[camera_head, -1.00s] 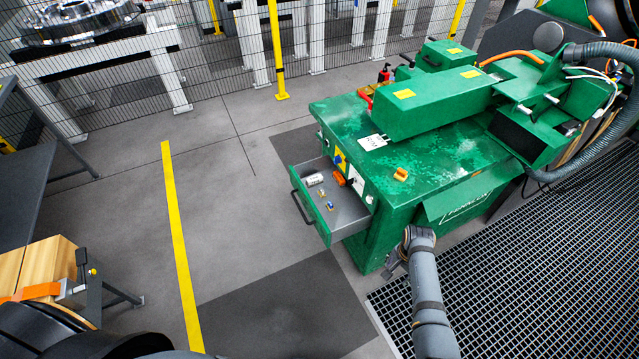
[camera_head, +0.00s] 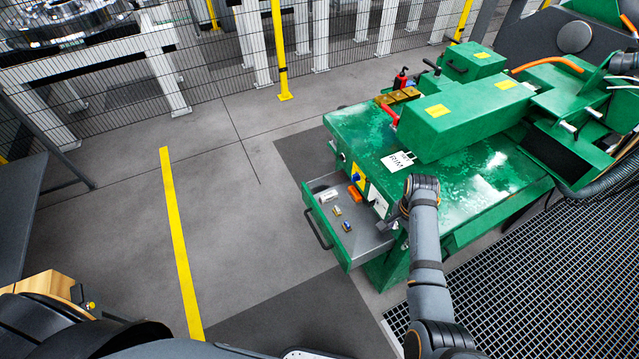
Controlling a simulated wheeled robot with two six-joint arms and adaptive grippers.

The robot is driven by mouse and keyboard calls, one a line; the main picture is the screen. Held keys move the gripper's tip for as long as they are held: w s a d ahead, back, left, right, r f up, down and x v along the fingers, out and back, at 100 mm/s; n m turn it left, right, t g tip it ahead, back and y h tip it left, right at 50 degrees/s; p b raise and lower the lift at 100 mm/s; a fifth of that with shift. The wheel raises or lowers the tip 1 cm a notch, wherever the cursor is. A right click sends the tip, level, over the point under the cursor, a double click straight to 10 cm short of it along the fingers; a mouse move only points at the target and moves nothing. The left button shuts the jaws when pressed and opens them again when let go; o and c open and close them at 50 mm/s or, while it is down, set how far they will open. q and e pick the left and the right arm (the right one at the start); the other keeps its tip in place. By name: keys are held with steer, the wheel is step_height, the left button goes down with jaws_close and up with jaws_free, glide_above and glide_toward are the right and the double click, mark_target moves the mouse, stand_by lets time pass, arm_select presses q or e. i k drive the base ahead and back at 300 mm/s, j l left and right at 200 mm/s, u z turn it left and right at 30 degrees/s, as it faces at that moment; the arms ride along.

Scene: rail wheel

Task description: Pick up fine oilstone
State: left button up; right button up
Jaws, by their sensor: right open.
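The green machine's drawer (camera_head: 368,239) is pulled open. In it lie a white cylinder (camera_head: 328,196), an orange block (camera_head: 355,193) and two small yellowish pieces (camera_head: 337,211), one with blue on it. I cannot tell which of these, if any, is the fine oilstone. My right gripper (camera_head: 391,225) is at the right side of the drawer, beside the machine's front, apart from the small pieces. It is open and appears empty, though its fingers are small and partly hidden by the wrist. My left gripper is not in view.
The green machine (camera_head: 470,190) fills the right, with a white label (camera_head: 401,161) on top. The drawer handle (camera_head: 317,229) sticks out left. Floor grating (camera_head: 520,260) lies at the lower right. Clear floor with a yellow line (camera_head: 179,245) lies to the left.

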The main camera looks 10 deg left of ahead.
mark_target(330, 197)
steer(key=i+j, duration=1.1)
steer(key=j, duration=0.2)
